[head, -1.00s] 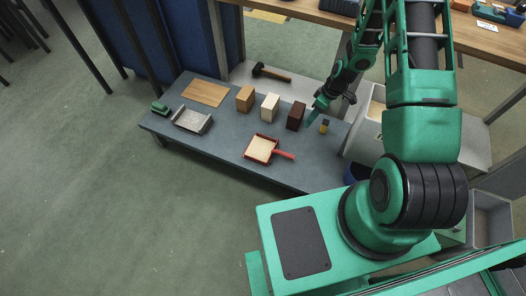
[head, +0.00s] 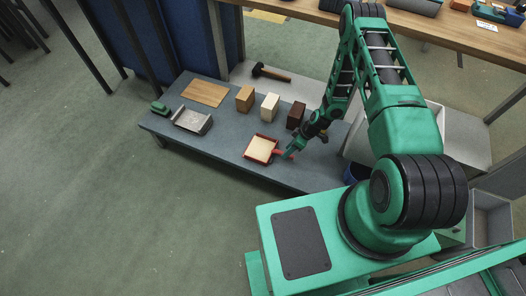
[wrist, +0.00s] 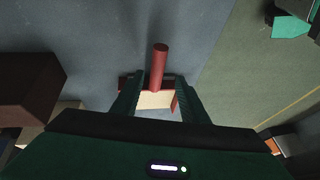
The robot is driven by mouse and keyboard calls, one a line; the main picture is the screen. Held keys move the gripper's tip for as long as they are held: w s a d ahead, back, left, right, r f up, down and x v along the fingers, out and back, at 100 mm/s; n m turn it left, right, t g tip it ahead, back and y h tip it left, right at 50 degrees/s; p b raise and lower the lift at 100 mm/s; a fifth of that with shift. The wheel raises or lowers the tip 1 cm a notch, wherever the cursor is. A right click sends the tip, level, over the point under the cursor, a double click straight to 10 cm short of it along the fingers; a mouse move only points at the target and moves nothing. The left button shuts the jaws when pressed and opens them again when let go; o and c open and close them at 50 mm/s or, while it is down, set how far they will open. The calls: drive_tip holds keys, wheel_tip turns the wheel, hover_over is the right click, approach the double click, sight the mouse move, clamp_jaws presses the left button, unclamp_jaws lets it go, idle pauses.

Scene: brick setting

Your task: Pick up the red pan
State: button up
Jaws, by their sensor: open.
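The red pan (head: 260,149) lies on the low grey table, a square tray with a red rim, a pale inside and a red handle pointing right. In the wrist view the red handle (wrist: 160,66) stands out between the fingers, with part of the pale inside (wrist: 155,100) below it. My gripper (head: 290,153) is open at the handle, in the head view just above or around it. In the wrist view its two green fingers (wrist: 153,98) are on either side of the pan's handle end. I cannot tell whether they touch it.
On the low table (head: 215,155) stand a dark brown block (head: 296,115), a cream block (head: 270,107) and a tan block (head: 245,98) behind the pan. A metal tray (head: 192,121), a wooden board (head: 205,92) and a black hammer (head: 270,73) lie farther off.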

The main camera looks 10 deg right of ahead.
sight(282, 153)
drive_tip(key=shift+w+x, duration=0.2)
drive_tip(key=shift+x, duration=1.2)
drive_tip(key=shift+w+x, duration=0.2)
drive_tip(key=shift+x, duration=1.2)
drive_tip(key=shift+d+r, duration=0.1)
clamp_jaws()
